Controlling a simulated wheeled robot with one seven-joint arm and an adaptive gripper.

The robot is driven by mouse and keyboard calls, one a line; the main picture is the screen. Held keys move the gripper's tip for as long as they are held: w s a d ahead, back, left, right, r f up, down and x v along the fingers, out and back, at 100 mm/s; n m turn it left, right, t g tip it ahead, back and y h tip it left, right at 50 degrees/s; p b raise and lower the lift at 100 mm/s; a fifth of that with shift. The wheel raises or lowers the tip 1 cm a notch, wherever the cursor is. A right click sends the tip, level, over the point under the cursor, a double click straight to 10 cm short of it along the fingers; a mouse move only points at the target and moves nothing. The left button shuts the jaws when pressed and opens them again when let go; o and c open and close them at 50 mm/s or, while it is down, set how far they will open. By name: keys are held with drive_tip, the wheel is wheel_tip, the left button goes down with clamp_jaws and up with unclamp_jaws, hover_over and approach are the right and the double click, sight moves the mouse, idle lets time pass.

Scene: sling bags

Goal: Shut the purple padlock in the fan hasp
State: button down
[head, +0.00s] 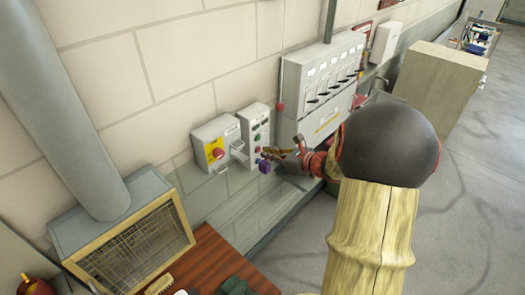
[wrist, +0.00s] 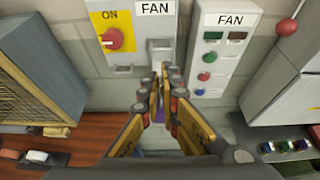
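The purple padlock (head: 264,167) is at the tips of my gripper (head: 272,156), in front of the grey fan boxes. In the wrist view my gripper (wrist: 162,82) has its fingers close together, with a bit of the purple padlock (wrist: 160,116) showing between them; most of it is hidden. The fan hasp (head: 238,149) is a light grey part at the right side of the fan switch box (head: 214,144). In the wrist view the hasp (wrist: 160,48) is just beyond the fingertips. I cannot tell whether the padlock touches the hasp.
A fan button box (head: 255,126) stands right of the switch box, which has a red knob (wrist: 114,39) on yellow. A larger grey panel (head: 322,70) is farther right. A wire-fronted grey unit (head: 138,252) and a brown bench (head: 212,262) are at lower left.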

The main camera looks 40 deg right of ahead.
drive_tip(key=shift+f+b, duration=0.1)
drive_tip(key=shift+b, duration=0.45)
drive_tip(key=shift+w+a+f+b, duration=0.15)
drive_tip(key=shift+w+b, duration=0.3)
drive_tip(key=shift+w, duration=0.9)
drive_tip(key=shift+w+a+f+b, duration=0.15)
drive_tip(key=shift+w+b, duration=0.25)
drive_tip(key=shift+w, duration=0.95)
drive_tip(key=shift+r, duration=0.1)
drive_tip(key=shift+b, duration=0.55)
drive_tip(key=shift+w, duration=0.1)
drive_tip(key=shift+w+a, duration=0.1)
drive_tip(key=shift+w, duration=0.25)
drive_tip(key=shift+w, duration=0.3)
drive_tip(key=shift+w+a+b, duration=0.15)
drive_tip(key=shift+w+b, duration=0.15)
drive_tip(key=shift+w, duration=0.05)
drive_tip(key=shift+w, duration=0.65)
